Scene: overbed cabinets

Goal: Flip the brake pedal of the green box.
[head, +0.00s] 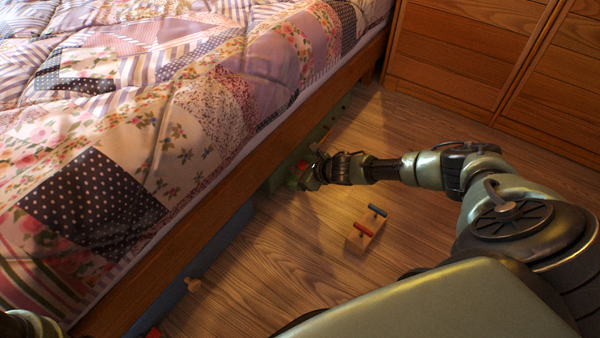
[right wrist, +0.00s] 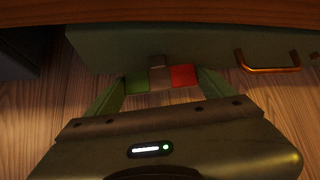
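The green box (head: 276,180) stands under the bed's side rail, largely hidden by the bed. Its dark green front (right wrist: 105,45) fills the upper part of the right wrist view. The brake pedal (right wrist: 184,76) sticks out low on this front, with a green left part, a red right part and a grey lever between them. A bit of its red shows in the head view (head: 302,165). My right gripper (right wrist: 160,80) is at the pedal, its fingers spread to either side of it; I cannot tell whether they touch it. My left gripper is out of view.
A copper handle (right wrist: 266,66) sits on the green box right of the pedal. A wooden block with red and blue bars (head: 365,236) lies on the floor. A blue box with a wooden knob (head: 193,285) is under the bed. Wooden cabinets (head: 465,50) stand at the back right.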

